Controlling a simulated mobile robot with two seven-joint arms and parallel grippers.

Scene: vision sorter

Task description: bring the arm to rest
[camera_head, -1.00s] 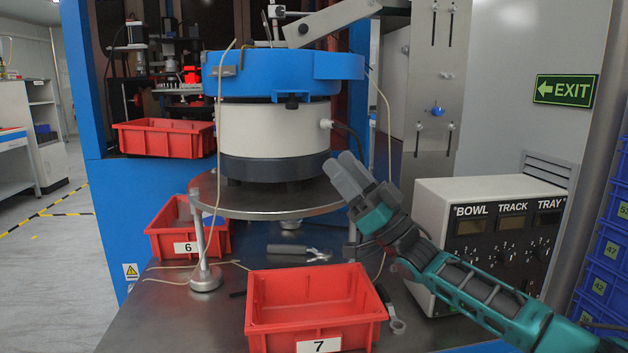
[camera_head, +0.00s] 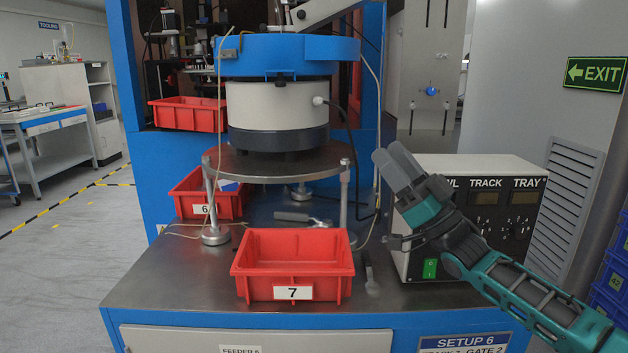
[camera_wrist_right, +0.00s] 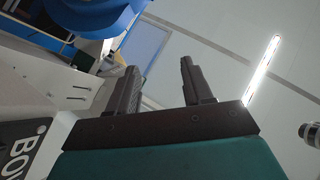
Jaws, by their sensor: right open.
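My right gripper (camera_head: 391,164) is raised in front of the control box (camera_head: 460,168) at the right of the bench and hides part of its front. In the right wrist view its two dark fingers (camera_wrist_right: 157,88) stand apart with nothing between them, so it is open and empty. My right arm comes in from the lower right in the head view. My left gripper is not in view.
An empty red bin marked 7 (camera_head: 292,290) stands at the bench front. Red bin 6 (camera_head: 187,201) is behind left. The bowl feeder (camera_head: 276,105) stands on a round plate (camera_head: 225,164). Blue crates (camera_head: 611,275) are far right.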

